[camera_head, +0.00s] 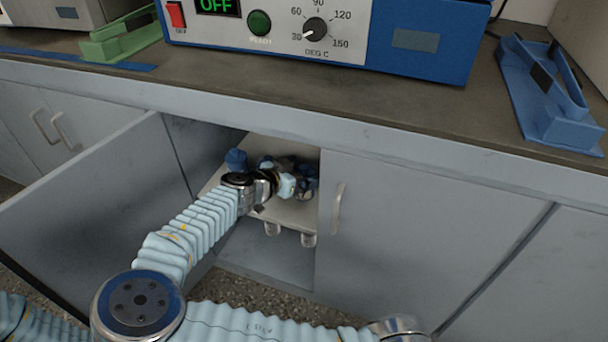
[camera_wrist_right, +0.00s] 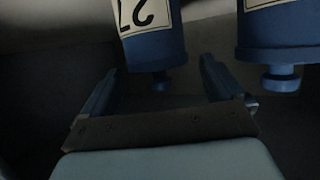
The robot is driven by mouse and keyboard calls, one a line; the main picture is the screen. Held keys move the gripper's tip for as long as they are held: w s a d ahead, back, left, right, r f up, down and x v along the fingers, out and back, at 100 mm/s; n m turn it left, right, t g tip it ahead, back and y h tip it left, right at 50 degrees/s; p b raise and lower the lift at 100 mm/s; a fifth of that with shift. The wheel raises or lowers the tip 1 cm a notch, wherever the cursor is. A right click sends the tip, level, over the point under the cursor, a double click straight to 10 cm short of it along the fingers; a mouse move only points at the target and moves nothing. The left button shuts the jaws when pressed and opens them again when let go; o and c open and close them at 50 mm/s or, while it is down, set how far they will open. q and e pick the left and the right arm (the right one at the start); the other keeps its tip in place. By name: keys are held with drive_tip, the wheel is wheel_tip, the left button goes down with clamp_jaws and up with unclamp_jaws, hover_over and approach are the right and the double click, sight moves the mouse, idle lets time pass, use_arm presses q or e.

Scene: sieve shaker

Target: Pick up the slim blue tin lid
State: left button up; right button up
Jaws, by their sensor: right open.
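In the right wrist view a slim blue tin with a pale label (camera_wrist_right: 150,15) shows upside down. My right gripper (camera_wrist_right: 160,68) is open, with one finger on each side of this lid in the picture. I cannot tell whether the fingers touch it. In the head view my right gripper (camera_head: 298,183) is inside the open cupboard, above the shelf, among dark blue things that it partly hides. My left gripper is not in view.
A wider blue tin with a knobbed lid (camera_wrist_right: 280,55) is close beside the right finger in the wrist view. A blue item (camera_head: 236,158) stands on the cupboard shelf (camera_head: 288,216). The cupboard door (camera_head: 90,205) is open on the left. The bench edge (camera_head: 330,140) is above the arm.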

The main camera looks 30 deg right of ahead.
drive_tip(key=shift+w+d+f, duration=0.15)
drive_tip(key=shift+d, duration=0.3)
drive_tip(key=shift+c, duration=0.3)
drive_tip(key=c, duration=1)
